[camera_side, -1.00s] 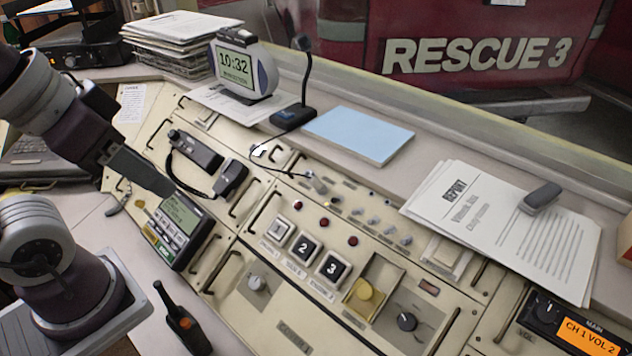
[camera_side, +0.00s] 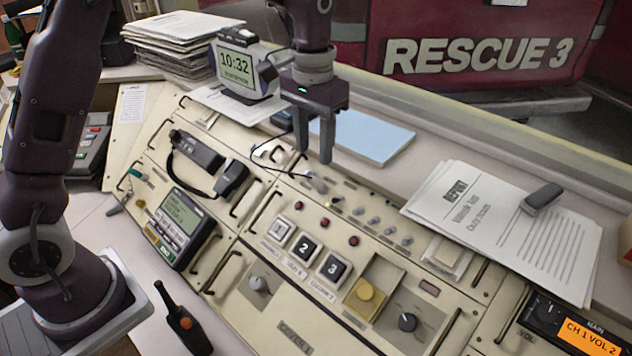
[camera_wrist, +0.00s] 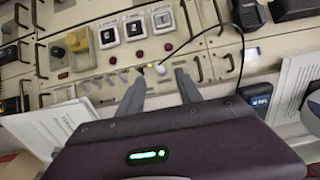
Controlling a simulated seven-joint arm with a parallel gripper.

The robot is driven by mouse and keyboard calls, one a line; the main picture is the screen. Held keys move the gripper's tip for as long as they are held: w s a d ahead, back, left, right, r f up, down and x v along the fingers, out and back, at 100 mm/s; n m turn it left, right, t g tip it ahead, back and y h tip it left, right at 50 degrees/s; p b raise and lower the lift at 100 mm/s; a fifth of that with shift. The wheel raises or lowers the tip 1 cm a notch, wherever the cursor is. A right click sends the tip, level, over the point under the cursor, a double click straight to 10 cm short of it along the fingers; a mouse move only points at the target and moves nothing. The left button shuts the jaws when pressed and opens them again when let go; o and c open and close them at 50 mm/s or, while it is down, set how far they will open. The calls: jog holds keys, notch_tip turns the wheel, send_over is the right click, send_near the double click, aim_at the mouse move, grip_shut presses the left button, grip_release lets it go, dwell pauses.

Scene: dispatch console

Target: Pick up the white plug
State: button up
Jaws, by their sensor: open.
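The white plug (camera_side: 318,185) is small and pale, on the sloping cream console panel at the end of a thin dark cable (camera_side: 268,163). I cannot tell whether it is seated in a socket. In the wrist view the plug (camera_wrist: 160,69) shows just beyond the gap between my fingertips. My gripper (camera_side: 314,157) is open and empty, fingers pointing down, above the plug and apart from it. The gripper also shows in the wrist view (camera_wrist: 160,79), its two fingers spread. Nothing is between the fingers.
Numbered buttons (camera_side: 305,248) lie below. A handset (camera_side: 231,178), clock (camera_side: 237,66), blue folder (camera_side: 375,138) and report papers (camera_side: 500,225) surround the area. Metal handles rise from the panel.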

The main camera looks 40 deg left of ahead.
aim_at(317, 184)
jog(key=f, duration=0.8)
jog(key=shift+w, duration=0.25)
jog(key=shift+r, duration=0.1)
grip_shut()
